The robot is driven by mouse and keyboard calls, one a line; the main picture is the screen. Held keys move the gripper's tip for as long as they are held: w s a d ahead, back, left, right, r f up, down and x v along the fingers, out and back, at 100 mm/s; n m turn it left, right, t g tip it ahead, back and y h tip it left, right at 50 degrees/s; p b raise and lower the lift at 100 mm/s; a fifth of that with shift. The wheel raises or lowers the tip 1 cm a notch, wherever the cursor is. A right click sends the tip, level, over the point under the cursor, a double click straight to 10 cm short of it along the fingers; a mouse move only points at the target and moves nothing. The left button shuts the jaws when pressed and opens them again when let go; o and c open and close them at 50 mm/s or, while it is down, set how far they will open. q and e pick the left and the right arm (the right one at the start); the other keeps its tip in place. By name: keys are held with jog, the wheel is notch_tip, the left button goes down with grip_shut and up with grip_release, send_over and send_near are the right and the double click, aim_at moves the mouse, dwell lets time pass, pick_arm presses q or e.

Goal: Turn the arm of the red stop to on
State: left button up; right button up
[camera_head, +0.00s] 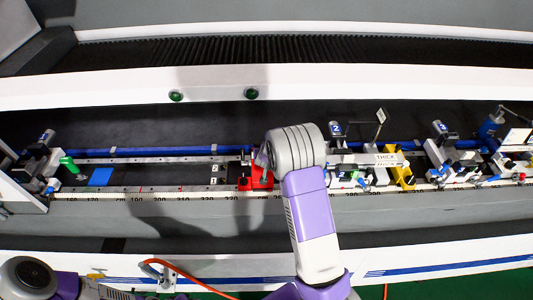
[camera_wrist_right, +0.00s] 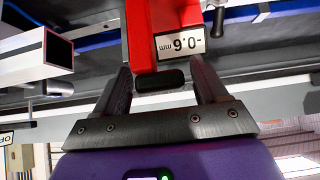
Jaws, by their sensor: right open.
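The red stop (camera_head: 243,184) sits on the rail near the middle in the head view, partly hidden behind my right arm. My right gripper (camera_wrist_right: 161,72) is open, one finger on each side of that piece, with gaps visible. In the head view my right gripper (camera_head: 262,163) is at the red stop, mostly hidden. My left gripper is out of view.
A yellow block (camera_head: 402,176) and several clamps stand along the rail to the right. A blue pad (camera_head: 101,177) and a green-handled clamp (camera_head: 69,164) are at the left. A partly cut-off label (camera_wrist_right: 6,138) is at the wrist view's left edge. A ruler strip runs along the front.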

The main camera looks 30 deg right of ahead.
jog(key=v, duration=0.7)
jog(key=shift+s+p, duration=0.2)
jog(key=shift+p, duration=0.2)
jog(key=shift+a+r, duration=0.1)
jog(key=shift+r, duration=0.05)
